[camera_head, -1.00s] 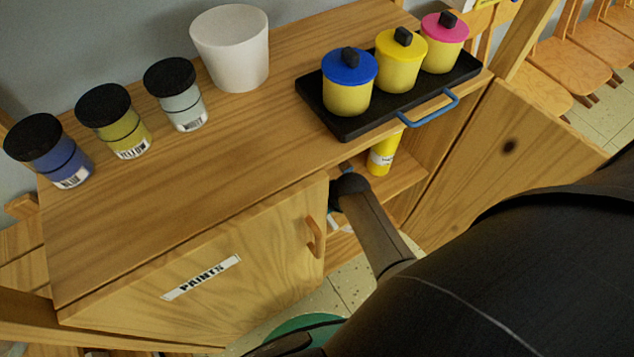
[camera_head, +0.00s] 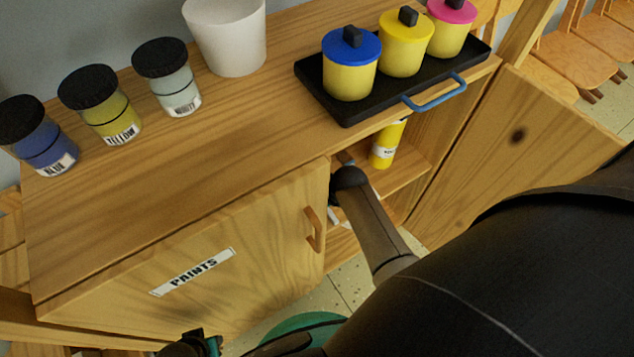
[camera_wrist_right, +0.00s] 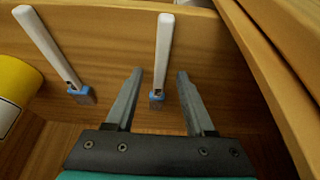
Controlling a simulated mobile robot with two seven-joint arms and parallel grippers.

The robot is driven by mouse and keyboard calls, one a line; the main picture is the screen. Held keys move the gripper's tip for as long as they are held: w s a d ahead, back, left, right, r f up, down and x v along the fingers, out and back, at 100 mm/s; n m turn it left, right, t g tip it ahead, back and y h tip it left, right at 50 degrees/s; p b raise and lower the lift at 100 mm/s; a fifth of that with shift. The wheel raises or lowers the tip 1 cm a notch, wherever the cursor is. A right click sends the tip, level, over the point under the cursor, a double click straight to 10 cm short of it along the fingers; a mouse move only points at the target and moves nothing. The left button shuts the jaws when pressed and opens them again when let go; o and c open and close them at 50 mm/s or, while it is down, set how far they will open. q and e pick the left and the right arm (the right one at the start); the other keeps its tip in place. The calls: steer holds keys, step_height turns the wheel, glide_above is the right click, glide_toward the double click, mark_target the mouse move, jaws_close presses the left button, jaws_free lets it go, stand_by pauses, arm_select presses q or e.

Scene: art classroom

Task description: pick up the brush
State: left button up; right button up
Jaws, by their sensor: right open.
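In the right wrist view a brush with a white handle (camera_wrist_right: 164,45) and a blue end stands or leans against a wooden panel. My right gripper (camera_wrist_right: 159,75) is open, with its two fingers on either side of the brush's lower part, apart from it. A second, similar white-and-blue brush (camera_wrist_right: 42,38) is tilted to the left. In the head view my right arm reaches into the open cabinet and its gripper is mostly hidden. A dark and teal part of my left gripper (camera_head: 197,346) shows at the bottom edge; its fingers cannot be made out.
A yellow bottle (camera_head: 386,147) stands on the cabinet shelf, and shows at the left in the wrist view (camera_wrist_right: 14,90). Above are a black tray (camera_head: 352,112) with lidded pots, a white cup (camera_head: 228,40) and paint jars. A door labelled PAINTS (camera_head: 240,270) is beside my arm.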

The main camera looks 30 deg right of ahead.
steer(key=shift+c, duration=0.3)
jaws_close()
stand_by(0.4)
